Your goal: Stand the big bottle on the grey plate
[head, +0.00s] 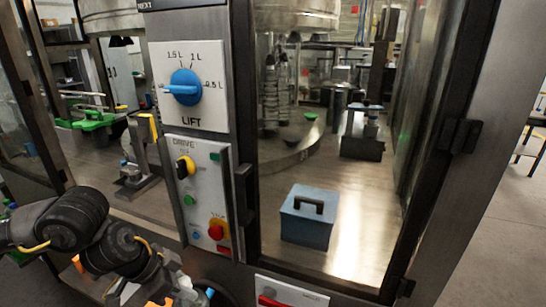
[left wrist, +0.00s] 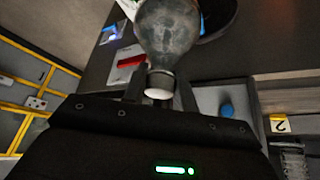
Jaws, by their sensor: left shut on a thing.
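A big bottle (left wrist: 168,28), grey and see-through with a white cap (left wrist: 160,82), shows in the left wrist view. My left gripper (left wrist: 160,92) is shut on it at the capped neck, and the round body extends away beyond the fingers. In the head view my left arm reaches in at the lower left, with the gripper cut off by the bottom edge. I cannot make out the grey plate for certain. A flat grey surface (left wrist: 208,98) lies right of the bottle's neck in the wrist view. My right gripper is not in view.
The labeller's front post carries a panel with a blue LIFT knob (head: 184,88) and a panel with a red knob (head: 217,229). A blue box (head: 309,216) with a black handle stands behind the glass door. A small blue item (left wrist: 227,111) is on the grey surface.

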